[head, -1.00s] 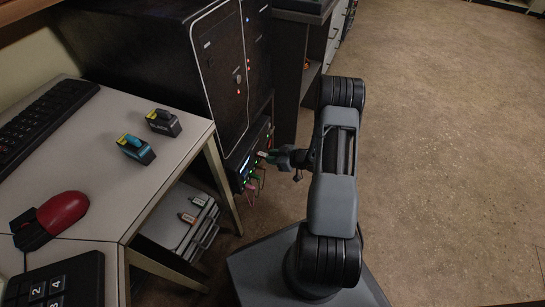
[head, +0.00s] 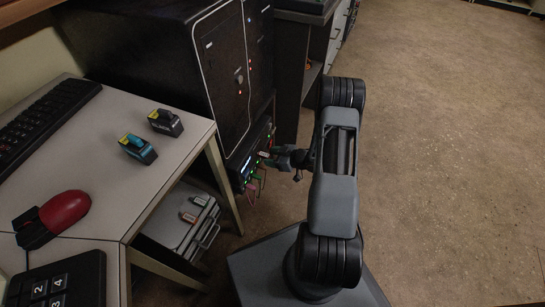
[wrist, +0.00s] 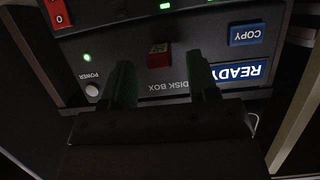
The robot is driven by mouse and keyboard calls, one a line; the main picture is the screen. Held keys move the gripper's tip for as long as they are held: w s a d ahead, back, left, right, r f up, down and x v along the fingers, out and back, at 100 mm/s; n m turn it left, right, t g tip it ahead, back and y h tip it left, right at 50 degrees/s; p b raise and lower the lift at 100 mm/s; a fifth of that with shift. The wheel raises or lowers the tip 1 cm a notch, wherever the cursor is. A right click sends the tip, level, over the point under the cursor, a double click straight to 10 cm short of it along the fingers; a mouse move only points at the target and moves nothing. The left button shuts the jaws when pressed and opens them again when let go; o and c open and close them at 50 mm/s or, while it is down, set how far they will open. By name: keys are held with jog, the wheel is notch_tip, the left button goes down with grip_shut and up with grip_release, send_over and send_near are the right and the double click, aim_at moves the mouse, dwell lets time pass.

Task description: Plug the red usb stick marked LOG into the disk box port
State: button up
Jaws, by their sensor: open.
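In the wrist view a short red usb stick (wrist: 159,60) sits at the front panel of the disk box (wrist: 180,85), seemingly in a port. Its small label is too blurred to read. My gripper (wrist: 159,70) is open, with one dark finger on each side of the stick and a visible gap to both. The panel appears upside down, with a lit READY display. In the head view my gripper (head: 283,157) is at the front of the disk box (head: 246,178), by a pale-ended stick (head: 264,154); its port contact is too small to tell.
Pink and green plugs (head: 251,185) stick out of the box front. A COPY button (wrist: 248,35) and a power button (wrist: 92,90) are near the fingers. The desk (head: 120,185) stands left; the floor right is clear.

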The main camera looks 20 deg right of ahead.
jog(key=shift+d, duration=0.1)
jog(key=p+v, duration=0.4)
jog(key=v, duration=0.9)
jog(key=shift+s+d+r+p, duration=0.2)
jog(key=shift+r+p, duration=0.1)
jog(key=shift+p, duration=0.05)
jog(key=shift+r, duration=0.1)
jog(key=w+r+m+g+h+p, duration=0.1)
jog(key=w+r+h+p, duration=0.4)
jog(key=r, duration=0.6)
jog(key=w+d+r+m+h+p, duration=0.1)
jog(key=r+m+h+p, duration=0.15)
jog(key=r+p, duration=0.65)
jog(key=w+r+g+h+p, duration=0.1)
jog(key=w+r+h+p, duration=0.2)
jog(key=r, duration=1.1)
jog(key=s+a+r+m+g+h+p, duration=0.15)
jog(key=s+a+r+p, duration=0.25)
jog(key=r, duration=0.4)
jog(key=s+a+r+m+g+p, duration=0.1)
jog(key=s+a+r+m+p, duration=0.2)
jog(key=r, duration=0.5)
jog(key=s+a+r+g+y+p, duration=0.2)
jog(key=s+a+r+y+p, duration=0.1)
jog(key=s+a+r+p, duration=0.3)
jog(key=shift+s+a+r+p, duration=0.4)
jog(key=shift+s+a+r, duration=0.65)
jog(key=shift+s+a, duration=1.3)
